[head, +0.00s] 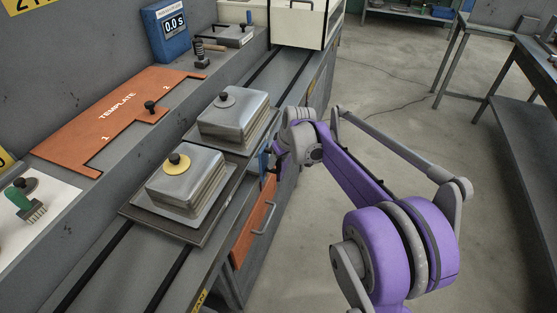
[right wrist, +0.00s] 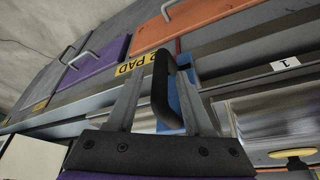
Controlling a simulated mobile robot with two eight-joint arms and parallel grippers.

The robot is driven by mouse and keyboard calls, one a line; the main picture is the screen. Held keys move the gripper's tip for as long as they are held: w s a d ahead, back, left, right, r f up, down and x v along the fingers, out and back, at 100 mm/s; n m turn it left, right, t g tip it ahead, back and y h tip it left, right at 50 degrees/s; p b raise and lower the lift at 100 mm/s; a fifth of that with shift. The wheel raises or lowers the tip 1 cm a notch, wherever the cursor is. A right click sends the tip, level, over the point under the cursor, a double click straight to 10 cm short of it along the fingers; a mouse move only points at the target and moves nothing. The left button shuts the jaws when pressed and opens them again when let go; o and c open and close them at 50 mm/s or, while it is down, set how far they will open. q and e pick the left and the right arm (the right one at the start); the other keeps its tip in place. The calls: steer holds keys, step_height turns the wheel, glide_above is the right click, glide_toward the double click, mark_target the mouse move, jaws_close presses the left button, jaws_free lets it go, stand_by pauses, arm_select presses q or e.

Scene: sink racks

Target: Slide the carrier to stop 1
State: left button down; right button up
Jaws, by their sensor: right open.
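The carrier (head: 209,229) is a dark flat plate on the rails, bearing two lidded metal boxes. My right gripper (head: 275,160) is at the carrier's right side, mostly hidden behind my arm. In the right wrist view, its fingers (right wrist: 160,97) are open on either side of a black handle (right wrist: 160,85) with a blue part behind it. I cannot tell whether they touch it. My left gripper is not in view.
An orange template (head: 118,112) marked 1 and 2, with a black knob, lies left of the rails. A white machine (head: 298,24) stands at the far rail end. Below the rails are drawers with handles, one orange (head: 250,232). The near rails (head: 95,265) are clear.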

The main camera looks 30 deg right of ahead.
steer(key=shift+c, duration=0.2)
jaws_close()
stand_by(1.2)
